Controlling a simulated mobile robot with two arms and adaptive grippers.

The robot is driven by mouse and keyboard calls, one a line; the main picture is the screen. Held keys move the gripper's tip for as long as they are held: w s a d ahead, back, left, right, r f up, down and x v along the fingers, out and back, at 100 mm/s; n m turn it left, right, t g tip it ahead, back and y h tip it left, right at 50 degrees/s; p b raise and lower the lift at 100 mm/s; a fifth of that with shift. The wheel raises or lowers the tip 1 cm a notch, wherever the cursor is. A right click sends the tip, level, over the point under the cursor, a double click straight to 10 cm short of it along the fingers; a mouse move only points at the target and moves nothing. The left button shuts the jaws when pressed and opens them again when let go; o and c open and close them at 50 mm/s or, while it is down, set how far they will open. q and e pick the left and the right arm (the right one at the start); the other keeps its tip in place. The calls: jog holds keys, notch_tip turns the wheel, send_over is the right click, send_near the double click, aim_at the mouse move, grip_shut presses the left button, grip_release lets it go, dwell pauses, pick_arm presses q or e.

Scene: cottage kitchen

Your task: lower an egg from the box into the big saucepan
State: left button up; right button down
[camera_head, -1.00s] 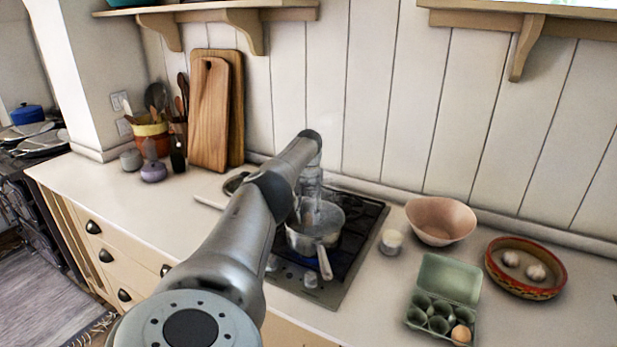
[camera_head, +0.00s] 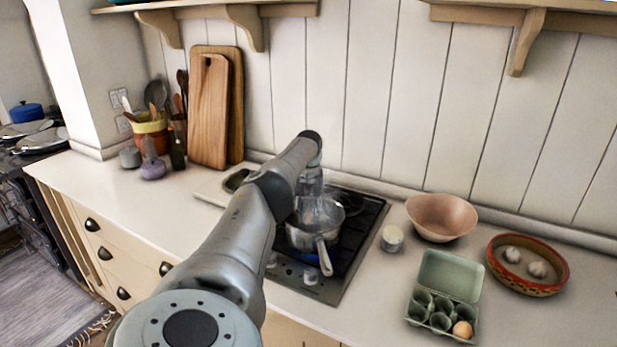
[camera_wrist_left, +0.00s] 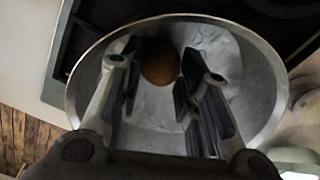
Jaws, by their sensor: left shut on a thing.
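The big saucepan (camera_head: 301,240) is a grey metal pan on the hob, its handle pointing to the front. My left gripper (camera_head: 312,208) points down into its opening. In the left wrist view the gripper (camera_wrist_left: 158,85) is shut on a brown egg (camera_wrist_left: 160,63), which shows between the fingertips, inside the outline of the saucepan's rim (camera_wrist_left: 262,130). A pale, rippled patch, perhaps water, shows in the pan. The egg is hidden in the head view. The green egg box (camera_head: 450,276) stands open at the right with one brown egg (camera_head: 462,330) in it. My right gripper is out of view.
The black hob (camera_head: 352,252) surrounds the pan. A small white pot (camera_head: 392,239), a pink bowl (camera_head: 441,217) and a patterned dish (camera_head: 527,283) with two pale bulbs stand to the right. Cutting boards (camera_head: 209,110) lean on the wall at the left.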

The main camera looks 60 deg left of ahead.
aim_at(309, 214)
pick_arm(q)
jog(key=o, duration=0.8)
jog(key=shift+c, duration=0.2)
notch_tip(309, 214, up, 12)
jog(key=shift+w+d, duration=0.1)
jog(key=shift+d, duration=0.05)
